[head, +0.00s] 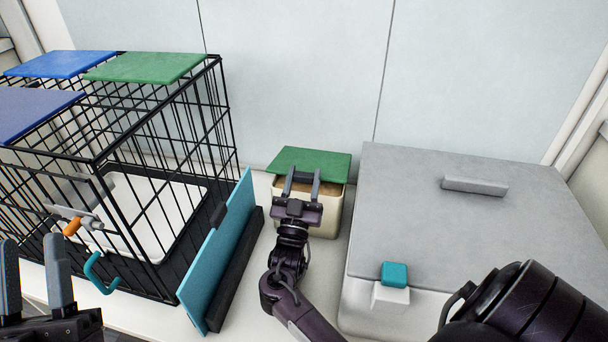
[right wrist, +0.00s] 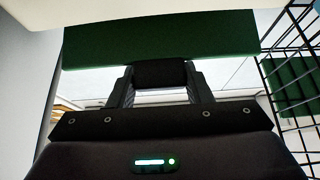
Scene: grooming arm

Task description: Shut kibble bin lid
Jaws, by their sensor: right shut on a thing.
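The kibble bin (head: 327,219) is a small beige box in the middle of the head view, against the back wall. Its green lid (head: 318,162) is partly raised and tilted, with brown contents showing beneath it. My right gripper (head: 301,180) is at the lid's front edge. In the right wrist view its fingers are shut on a dark lid tab (right wrist: 160,74), below the green lid (right wrist: 160,38). The grip hides part of the bin's front. My left gripper (head: 35,270) is open and empty at the lower left, away from the bin.
A black wire crate (head: 150,170) with blue and green top panels stands on the left. A teal panel (head: 220,250) with a black bar stands between crate and bin. A large grey-lidded box (head: 440,220) with a teal latch (head: 395,274) fills the right side, close beside the bin.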

